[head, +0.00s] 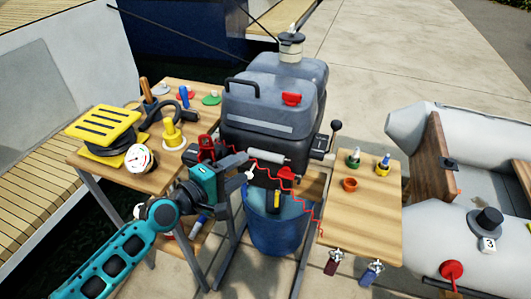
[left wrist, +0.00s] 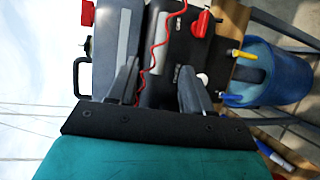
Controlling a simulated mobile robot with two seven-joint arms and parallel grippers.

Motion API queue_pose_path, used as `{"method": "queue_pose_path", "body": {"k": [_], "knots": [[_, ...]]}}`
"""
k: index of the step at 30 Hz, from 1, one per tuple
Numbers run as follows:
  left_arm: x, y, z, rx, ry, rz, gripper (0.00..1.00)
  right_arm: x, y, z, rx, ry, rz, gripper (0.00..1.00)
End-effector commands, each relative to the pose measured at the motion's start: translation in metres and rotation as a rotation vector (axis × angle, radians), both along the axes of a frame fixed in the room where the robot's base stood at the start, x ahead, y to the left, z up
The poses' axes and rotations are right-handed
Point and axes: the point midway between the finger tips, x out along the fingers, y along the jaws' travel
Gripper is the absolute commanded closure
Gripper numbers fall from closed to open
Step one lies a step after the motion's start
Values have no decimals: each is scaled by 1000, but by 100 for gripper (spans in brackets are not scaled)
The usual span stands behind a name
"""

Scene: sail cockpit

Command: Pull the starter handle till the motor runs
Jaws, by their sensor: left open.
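The grey and black outboard motor (head: 270,105) stands upright in the middle of the head view. A pale grey bar, which looks like the starter handle (head: 268,157), lies across its black front just below the grey cowl. The bar also shows in the left wrist view (left wrist: 161,42), with a red cord (left wrist: 152,62) beside it. My left gripper (head: 243,172) is open, close in front of the motor near the bar's left end. In the left wrist view its fingers (left wrist: 158,82) point toward the motor face with nothing clearly held. I cannot tell if they touch anything. My right gripper is out of view.
A blue tub (head: 272,225) stands under the motor. A left table (head: 115,178) holds a yellow-topped reel (head: 103,125), a white gauge and tools. A right table (head: 365,220) holds small coloured items. A black-knobbed lever (head: 335,127) sticks up beside the motor. A grey dinghy (head: 450,130) lies right.

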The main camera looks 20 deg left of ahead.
Motion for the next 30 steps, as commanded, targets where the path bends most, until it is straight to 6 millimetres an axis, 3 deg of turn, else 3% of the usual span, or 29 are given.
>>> {"method": "queue_pose_path", "body": {"k": [6,12,18,27,30], "knots": [[41,-20,-7,-1,-3,-1,50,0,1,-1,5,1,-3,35],[68,-32,-14,1,-2,0,50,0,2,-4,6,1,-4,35],[80,-38,-17,3,0,-2,50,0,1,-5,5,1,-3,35],[82,-39,-17,3,0,-2,50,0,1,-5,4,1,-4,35],[82,-38,-17,3,0,-2,60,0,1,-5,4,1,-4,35]]}}
